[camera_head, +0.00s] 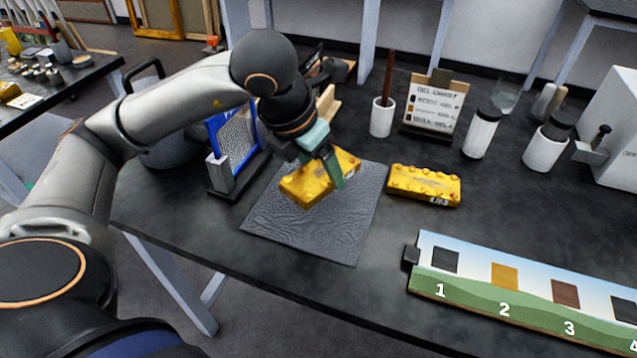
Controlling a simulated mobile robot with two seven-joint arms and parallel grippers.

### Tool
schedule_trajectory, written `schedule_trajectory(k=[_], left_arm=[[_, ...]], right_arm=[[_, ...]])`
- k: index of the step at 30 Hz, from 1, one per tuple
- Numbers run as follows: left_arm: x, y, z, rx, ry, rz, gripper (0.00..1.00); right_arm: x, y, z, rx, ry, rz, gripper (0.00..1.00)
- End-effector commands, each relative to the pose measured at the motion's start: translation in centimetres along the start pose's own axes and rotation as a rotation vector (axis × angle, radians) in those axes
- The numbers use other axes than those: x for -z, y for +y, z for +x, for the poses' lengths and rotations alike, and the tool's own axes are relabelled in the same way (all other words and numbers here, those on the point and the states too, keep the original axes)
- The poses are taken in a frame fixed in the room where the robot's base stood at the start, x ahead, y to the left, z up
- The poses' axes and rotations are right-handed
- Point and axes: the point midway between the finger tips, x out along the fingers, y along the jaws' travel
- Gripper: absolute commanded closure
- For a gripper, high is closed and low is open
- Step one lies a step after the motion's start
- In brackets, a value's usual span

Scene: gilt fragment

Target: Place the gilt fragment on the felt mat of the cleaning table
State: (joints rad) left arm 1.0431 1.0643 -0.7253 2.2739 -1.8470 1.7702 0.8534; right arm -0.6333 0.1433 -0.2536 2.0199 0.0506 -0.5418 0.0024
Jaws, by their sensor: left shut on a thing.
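My left gripper (333,172) is shut on a yellow-gold gilt fragment (312,186) with a knobbed edge. The fragment is tilted and in front of the dark grey felt mat (325,230); whether it touches the mat or is held just above it I cannot tell. The mat lies on the black cleaning table (440,231). A second, similar gilt fragment (424,184) with a small label lies on the table to the right of the mat, apart from it. My right gripper does not show.
A blue-framed stand (232,143) is left of the mat. A white cup with a brush (381,118), a chart stand (433,104) and white jars (481,133) stand at the back. A numbered swatch board (520,290) fills the front right. The mat's front part is clear.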

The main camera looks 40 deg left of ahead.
Motion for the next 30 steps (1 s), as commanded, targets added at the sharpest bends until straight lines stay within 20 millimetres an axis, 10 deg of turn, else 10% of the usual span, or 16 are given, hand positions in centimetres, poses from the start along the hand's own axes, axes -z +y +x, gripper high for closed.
schedule_trajectory(k=[13,26,27,30], left_arm=[[0.6,1.4,4.9,0.000,0.001,0.000,0.88],[0.9,1.4,5.8,0.001,-0.002,0.000,0.88],[0.9,1.4,5.6,0.001,-0.001,0.000,0.20],[0.9,1.4,5.6,0.001,-0.001,0.000,0.09]], right_arm=[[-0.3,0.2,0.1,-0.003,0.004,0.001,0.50],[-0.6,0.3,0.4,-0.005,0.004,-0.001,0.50],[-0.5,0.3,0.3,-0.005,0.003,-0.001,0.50],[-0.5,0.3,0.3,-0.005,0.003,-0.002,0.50]])
